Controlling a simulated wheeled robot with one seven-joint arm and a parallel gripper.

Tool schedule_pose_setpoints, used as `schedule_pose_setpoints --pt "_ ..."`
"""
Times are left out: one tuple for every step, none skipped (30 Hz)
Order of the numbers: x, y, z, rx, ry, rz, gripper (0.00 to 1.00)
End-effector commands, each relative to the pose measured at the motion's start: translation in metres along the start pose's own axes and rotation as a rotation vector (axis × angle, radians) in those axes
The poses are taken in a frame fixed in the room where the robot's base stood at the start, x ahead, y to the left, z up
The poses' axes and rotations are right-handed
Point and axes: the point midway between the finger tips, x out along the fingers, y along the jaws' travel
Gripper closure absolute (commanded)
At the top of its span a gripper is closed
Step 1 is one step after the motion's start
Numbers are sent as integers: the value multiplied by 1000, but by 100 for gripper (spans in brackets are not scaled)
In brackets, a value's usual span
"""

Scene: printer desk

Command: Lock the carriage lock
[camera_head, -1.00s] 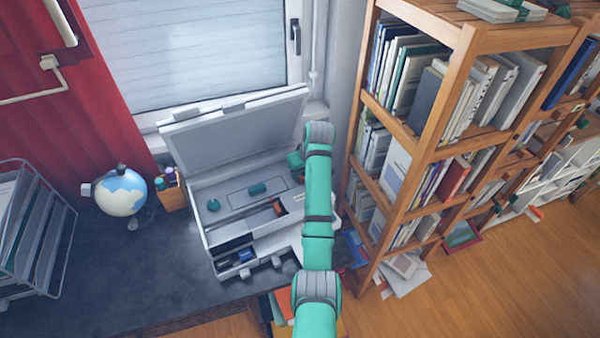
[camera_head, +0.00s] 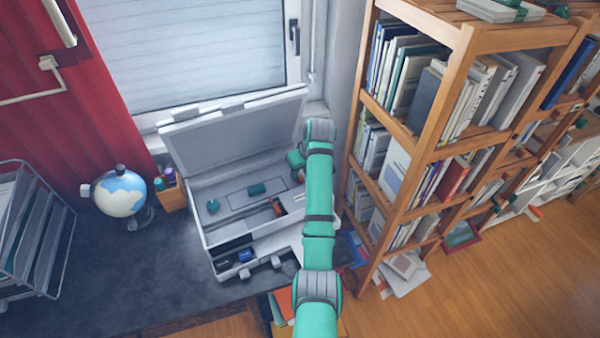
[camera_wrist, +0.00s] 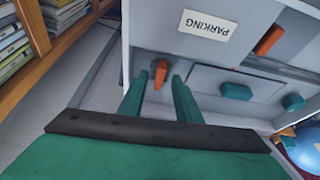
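The open grey printer (camera_head: 212,232) stands on the dark desk with its lid (camera_head: 235,130) raised. In the wrist view, a small orange lever (camera_wrist: 160,73) sits on the printer's inner grey panel, near a white label reading PARKING (camera_wrist: 207,25). My gripper (camera_wrist: 158,80) is open, with its two teal fingers on either side of this lever. A gap seems to show between fingers and lever; contact cannot be told. A second orange piece (camera_wrist: 268,40) lies farther right; an orange piece (camera_head: 277,207) also shows in the head view. My arm hides the lever there.
Teal knobs (camera_wrist: 237,91) sit on the panel right of the fingers. A globe (camera_head: 121,193), a pen holder (camera_head: 172,197) and a wire rack (camera_head: 35,230) stand left of the printer. A wooden bookshelf (camera_head: 440,110) stands close on the right.

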Motion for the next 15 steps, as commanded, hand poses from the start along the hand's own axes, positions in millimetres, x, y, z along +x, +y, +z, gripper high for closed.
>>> schedule_pose_setpoints --pt "-9 1 -1 0 4 3 70" --pt "-14 1 -1 0 4 2 70" --pt "-21 1 -1 0 4 3 70" --pt "-27 1 -1 -1 4 3 70" --pt "-33 1 -1 0 4 3 70" --pt "-41 1 -1 0 4 3 70" --pt "-46 1 0 0 4 3 70" --pt "-52 1 -1 0 4 3 70" --pt "-60 1 -1 1 4 3 70" --pt "-64 1 -1 1 4 3 70" --pt "-69 1 0 1 3 3 70" --pt "-75 1 -1 1 4 3 70" --pt "-79 1 0 1 3 2 70" --pt "-82 1 0 1 2 2 70" --pt "-86 1 0 1 3 1 70"
